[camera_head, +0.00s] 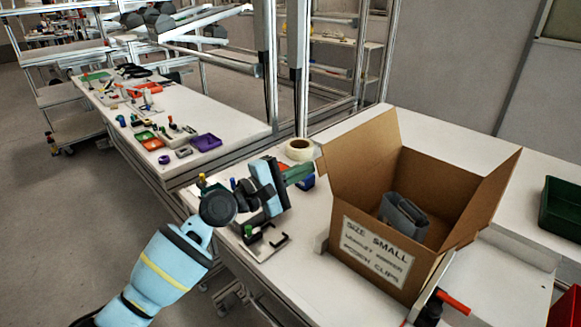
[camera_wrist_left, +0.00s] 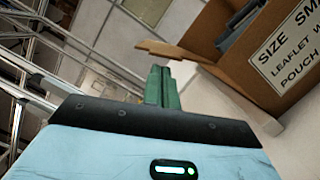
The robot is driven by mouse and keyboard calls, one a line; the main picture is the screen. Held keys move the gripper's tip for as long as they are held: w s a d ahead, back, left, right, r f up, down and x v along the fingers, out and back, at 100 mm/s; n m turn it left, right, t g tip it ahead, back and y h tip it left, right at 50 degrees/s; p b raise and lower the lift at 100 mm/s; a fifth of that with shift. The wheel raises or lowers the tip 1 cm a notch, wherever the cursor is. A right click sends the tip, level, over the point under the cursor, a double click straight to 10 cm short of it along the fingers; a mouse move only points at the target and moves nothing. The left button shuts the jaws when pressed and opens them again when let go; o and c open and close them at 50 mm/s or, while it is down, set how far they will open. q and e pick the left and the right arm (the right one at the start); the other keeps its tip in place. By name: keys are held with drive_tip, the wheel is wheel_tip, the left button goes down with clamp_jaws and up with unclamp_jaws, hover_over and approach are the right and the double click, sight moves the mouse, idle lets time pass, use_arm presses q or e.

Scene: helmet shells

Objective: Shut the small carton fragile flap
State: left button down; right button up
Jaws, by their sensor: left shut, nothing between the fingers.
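The small cardboard carton (camera_head: 378,255) stands open on the white bench, with a label reading "SIZE SMALL" on its near face. Its left flap (camera_head: 362,142) stands up and leans outward; no "fragile" lettering is readable. In the left wrist view a carton flap (camera_wrist_left: 172,50) shows nearly edge-on, just beyond my fingertips, and the labelled face (camera_wrist_left: 285,50) is at right. A grey-blue item (camera_head: 403,214) sits inside the carton. My left gripper (camera_head: 303,172) is shut and empty, left of the carton near that flap; its green fingers also show in the wrist view (camera_wrist_left: 162,85). My right gripper is not in view.
A tape roll (camera_head: 300,150) lies behind my left gripper. Small parts and a black bracket (camera_head: 268,242) lie below it. A green bin (camera_head: 563,208) and a red bin (camera_head: 566,308) are at right. A red-handled tool (camera_head: 453,301) is by the carton's near right corner.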

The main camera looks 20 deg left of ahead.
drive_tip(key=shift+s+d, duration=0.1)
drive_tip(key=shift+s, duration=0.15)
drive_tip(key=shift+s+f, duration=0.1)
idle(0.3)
